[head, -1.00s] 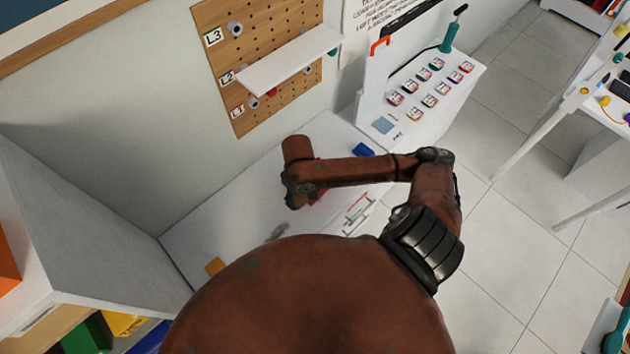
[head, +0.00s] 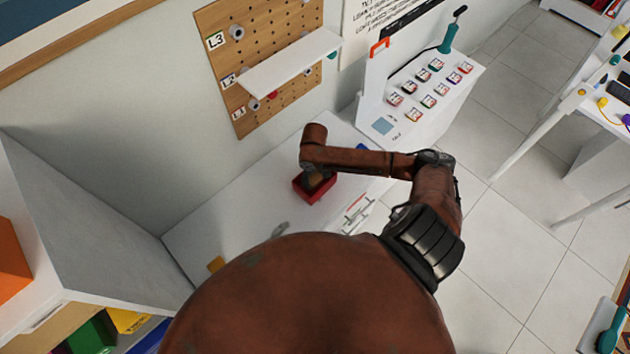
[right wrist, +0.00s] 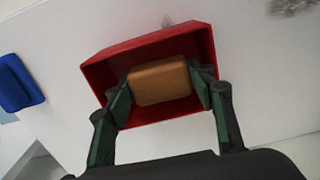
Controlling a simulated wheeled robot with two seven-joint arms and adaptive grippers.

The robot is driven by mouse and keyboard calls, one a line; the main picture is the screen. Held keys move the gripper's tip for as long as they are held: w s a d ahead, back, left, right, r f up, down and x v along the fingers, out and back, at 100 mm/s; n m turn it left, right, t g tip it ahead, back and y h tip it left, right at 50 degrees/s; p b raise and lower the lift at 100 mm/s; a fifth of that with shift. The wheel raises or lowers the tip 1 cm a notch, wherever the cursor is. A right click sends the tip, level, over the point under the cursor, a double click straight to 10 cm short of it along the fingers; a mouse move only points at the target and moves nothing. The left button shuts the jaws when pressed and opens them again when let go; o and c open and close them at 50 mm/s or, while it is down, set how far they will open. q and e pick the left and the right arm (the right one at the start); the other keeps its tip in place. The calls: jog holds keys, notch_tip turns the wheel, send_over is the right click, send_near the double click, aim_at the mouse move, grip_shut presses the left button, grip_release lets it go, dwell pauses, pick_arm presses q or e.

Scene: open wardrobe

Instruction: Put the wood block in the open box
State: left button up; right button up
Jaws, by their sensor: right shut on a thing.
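The open red box (head: 301,192) lies on the white surface. It also shows in the right wrist view (right wrist: 95,75), with its open side and inner walls facing the camera. My right gripper (right wrist: 160,84) is shut on the tan wood block (right wrist: 158,80), with one green finger at each side. The block shows against the box's interior, within its rim outline; I cannot tell whether it touches the bottom. In the head view my right arm comes down over the box and hides part of it. My left gripper is not in view.
A blue object (right wrist: 20,84) lies beside the box. A pegboard with a shelf (head: 292,62) is on the wall behind. A white panel with several labelled buttons (head: 425,90) stands at the right.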

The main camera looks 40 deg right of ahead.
aim_at(315, 181)
jog(key=shift+w+d+f, duration=0.3)
jog(key=shift+f, duration=0.25)
jog(key=shift+d+f, duration=0.1)
jog(key=shift+f, duration=1.5)
jog(key=o, duration=1.1)
jog(key=shift+f, duration=0.15)
notch_tip(315, 181, up, 12)
jog(key=shift+r, duration=0.15)
